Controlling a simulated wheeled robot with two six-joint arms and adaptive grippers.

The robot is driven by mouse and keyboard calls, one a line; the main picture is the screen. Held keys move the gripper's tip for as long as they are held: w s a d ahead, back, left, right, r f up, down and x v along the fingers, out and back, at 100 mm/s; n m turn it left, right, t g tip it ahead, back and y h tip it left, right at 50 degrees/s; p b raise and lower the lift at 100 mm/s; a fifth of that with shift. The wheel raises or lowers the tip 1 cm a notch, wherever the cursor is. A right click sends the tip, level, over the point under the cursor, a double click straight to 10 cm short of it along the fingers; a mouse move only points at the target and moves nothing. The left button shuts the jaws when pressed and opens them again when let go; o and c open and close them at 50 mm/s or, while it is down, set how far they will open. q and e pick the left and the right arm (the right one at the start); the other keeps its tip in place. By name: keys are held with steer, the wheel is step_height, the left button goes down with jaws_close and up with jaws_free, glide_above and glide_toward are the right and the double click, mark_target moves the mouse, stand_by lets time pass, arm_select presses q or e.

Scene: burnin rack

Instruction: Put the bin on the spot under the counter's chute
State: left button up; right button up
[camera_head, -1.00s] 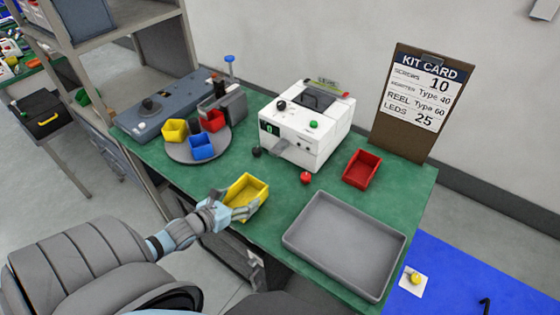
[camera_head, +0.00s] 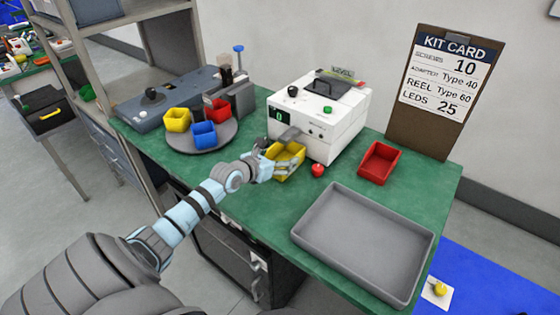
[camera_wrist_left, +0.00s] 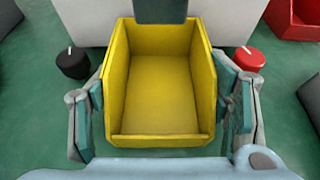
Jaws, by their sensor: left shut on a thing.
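The yellow bin (camera_head: 287,165) is upright and looks empty, at the front of the white counter (camera_head: 325,115). My left gripper (camera_head: 273,164) is shut on it; in the left wrist view the fingers press its two side walls, and the bin (camera_wrist_left: 160,95) fills the middle. The counter's grey chute (camera_head: 288,133) juts out over the bin's far end; its dark end (camera_wrist_left: 160,10) covers part of the bin's back wall in the wrist view. The spot itself is hidden beneath the bin. My right gripper is not in view.
A red knob (camera_head: 318,170) stands close to the bin's right, and a black knob (camera_wrist_left: 72,62) close to its left. A red bin (camera_head: 380,163) and a grey tray (camera_head: 362,243) lie to the right. A round turntable (camera_head: 202,142) holds several small bins on the left.

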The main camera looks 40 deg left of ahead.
arm_select(q)
steer(key=shift+f, duration=0.15)
steer(key=o, duration=1.2)
steer(key=shift+r, duration=0.2)
steer(key=p+v, duration=0.3)
steer(key=v, duration=0.1)
steer(key=p+v, duration=0.3)
steer(key=v, duration=0.1)
steer(key=p+v, duration=0.4)
steer(key=shift+w+r, duration=0.2)
steer(key=shift+r, duration=0.15)
steer(key=shift+s+f, duration=0.1)
steer(key=shift+s, duration=0.1)
steer(key=shift+d+f, duration=0.1)
steer(key=shift+f, duration=0.1)
